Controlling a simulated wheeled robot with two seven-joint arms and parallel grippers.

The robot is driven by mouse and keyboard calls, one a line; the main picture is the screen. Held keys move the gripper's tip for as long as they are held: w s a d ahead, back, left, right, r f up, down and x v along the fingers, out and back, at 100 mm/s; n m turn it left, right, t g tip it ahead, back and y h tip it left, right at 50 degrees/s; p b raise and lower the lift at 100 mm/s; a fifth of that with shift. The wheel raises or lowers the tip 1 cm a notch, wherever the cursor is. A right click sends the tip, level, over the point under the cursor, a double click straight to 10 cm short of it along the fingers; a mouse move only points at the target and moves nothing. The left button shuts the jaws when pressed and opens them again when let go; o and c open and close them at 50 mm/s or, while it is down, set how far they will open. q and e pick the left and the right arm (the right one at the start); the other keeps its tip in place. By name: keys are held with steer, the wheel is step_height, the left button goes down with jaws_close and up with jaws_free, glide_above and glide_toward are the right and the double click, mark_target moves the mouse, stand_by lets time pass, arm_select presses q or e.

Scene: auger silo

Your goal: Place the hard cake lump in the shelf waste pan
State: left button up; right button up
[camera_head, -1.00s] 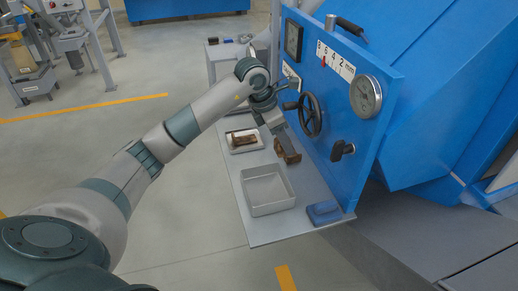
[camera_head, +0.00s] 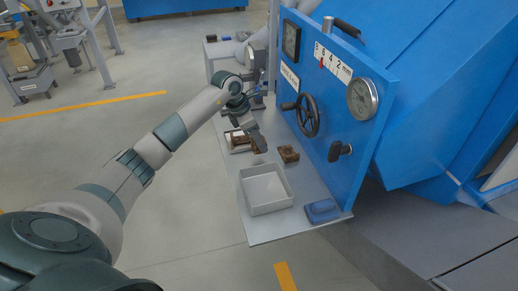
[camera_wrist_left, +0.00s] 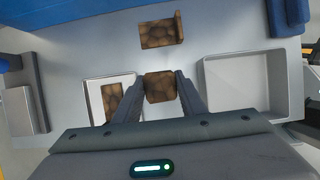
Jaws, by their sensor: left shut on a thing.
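My left gripper (camera_head: 252,130) is shut on a brown, mottled lump (camera_wrist_left: 160,87), which shows between its two fingers in the left wrist view. In the head view the lump (camera_head: 261,145) hangs above the grey shelf, between the small tray and the larger pan. The larger pan (camera_head: 268,209) is light grey, square and empty, nearer the front; it is to the right in the wrist view (camera_wrist_left: 205,82). I cannot tell from its look whether it is the waste pan. My right gripper is not clearly visible.
A small white tray (camera_wrist_left: 92,93) holds a brown piece (camera_wrist_left: 112,98). Another brown piece with a raised edge (camera_head: 289,153) lies by the blue panel (camera_head: 345,110). A blue block (camera_head: 321,210) sits at the shelf's front corner. A handwheel (camera_head: 308,115) and knob (camera_head: 338,151) stick out of the panel.

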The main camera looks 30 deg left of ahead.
arm_select(q)
steer(key=shift+f, duration=0.55)
step_height(320, 180, down, 3)
steer(key=shift+r+p, duration=0.15)
steer(key=shift+p, duration=0.4)
arm_select(e)
steer(key=shift+w+a+r+t, duration=0.35)
steer(key=shift+a+r+t, duration=0.1)
steer(key=shift+a, duration=0.1)
arm_select(q)
steer(key=shift+f, duration=0.2)
arm_select(e)
steer(key=shift+f, duration=0.15)
arm_select(q)
steer(key=o, duration=1.1)
arm_select(e)
steer(key=shift+d, duration=0.1)
arm_select(q)
steer(key=shift+r, duration=0.15)
arm_select(e)
steer(key=shift+r, duration=0.2)
